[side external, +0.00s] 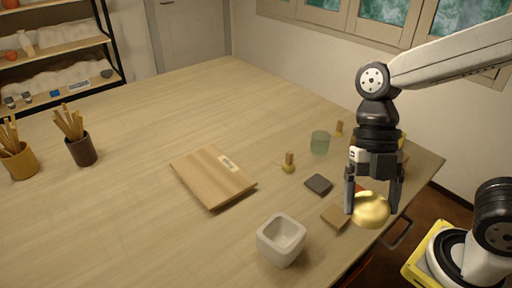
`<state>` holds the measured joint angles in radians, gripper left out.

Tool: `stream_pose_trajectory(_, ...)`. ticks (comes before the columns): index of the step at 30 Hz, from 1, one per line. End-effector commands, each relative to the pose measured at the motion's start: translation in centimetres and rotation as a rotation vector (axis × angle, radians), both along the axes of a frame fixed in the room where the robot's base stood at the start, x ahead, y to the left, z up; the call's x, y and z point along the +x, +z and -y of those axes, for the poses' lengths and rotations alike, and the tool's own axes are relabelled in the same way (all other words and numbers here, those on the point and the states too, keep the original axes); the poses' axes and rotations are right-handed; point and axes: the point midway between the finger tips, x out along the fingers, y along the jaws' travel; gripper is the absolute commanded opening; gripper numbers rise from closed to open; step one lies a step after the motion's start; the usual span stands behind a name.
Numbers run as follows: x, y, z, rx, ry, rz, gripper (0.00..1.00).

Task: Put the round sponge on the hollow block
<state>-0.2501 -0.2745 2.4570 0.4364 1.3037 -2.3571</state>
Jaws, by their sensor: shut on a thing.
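The round sponge (371,211) is a yellow, rounded piece at the right of the table. My gripper (372,208) points down and is shut on it, with one finger at each side. The sponge appears to be held above the table near its right edge; its exact height is hard to tell. The hollow block (281,241) looks like the pale, square-sided piece with an open hollow on top, at the front of the table. It stands to the lower left of my gripper, apart from the sponge. Its hollow looks empty.
A brown flat square (336,216) and a dark square (318,184) lie left of my gripper. A wooden board (211,178), a small wood-handled piece (289,163) and a green glass (320,142) stand farther away. Pots of sticks are at far left. The table's left middle is clear.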

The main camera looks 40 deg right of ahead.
Motion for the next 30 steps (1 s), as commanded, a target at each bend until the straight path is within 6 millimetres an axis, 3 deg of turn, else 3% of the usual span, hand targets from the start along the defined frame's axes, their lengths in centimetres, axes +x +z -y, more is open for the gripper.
stream_pose_trajectory(11,1.5,-0.7,-0.6,0.0,0.0,-0.002,0.32)
stream_pose_trajectory(30,7.5,-3.6,-3.2,-0.001,-0.001,-0.002,0.32)
